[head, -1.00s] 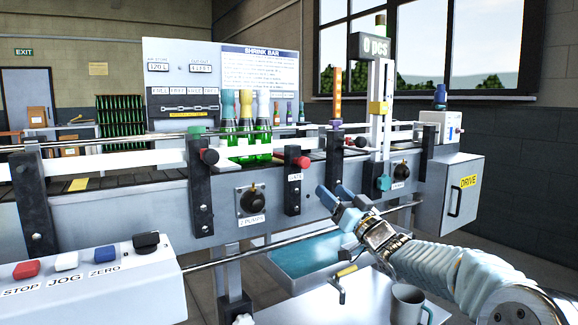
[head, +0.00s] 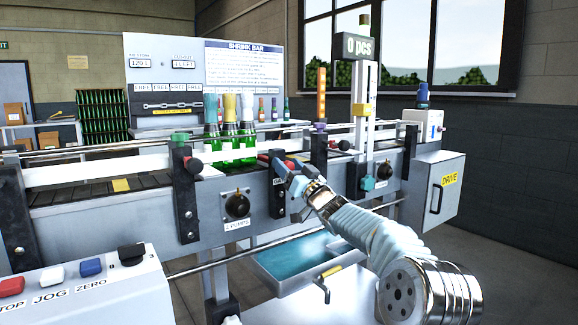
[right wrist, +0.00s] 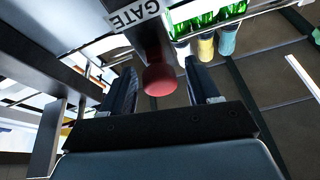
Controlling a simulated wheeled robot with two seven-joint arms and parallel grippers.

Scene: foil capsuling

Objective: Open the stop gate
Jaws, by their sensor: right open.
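The stop gate's red knob (right wrist: 160,79) sits on a dark post under a white GATE label (right wrist: 135,14) in the right wrist view. My right gripper (right wrist: 162,88) is open, with one finger on each side of the knob and a gap showing at both sides. In the head view my right gripper (head: 280,166) is at the gate post (head: 278,200) on the conveyor's front and partly hides the knob. Several green bottles with coloured tops (head: 229,130) stand on the conveyor behind the rail, just left of the gate. My left gripper is not in view.
Another post with a red knob (head: 195,165) stands to the left. The 2 PUMPS dial (head: 237,205) is below left of my gripper. A teal tray (head: 295,262) lies below the conveyor. The DRIVE box (head: 437,190) is at the right end.

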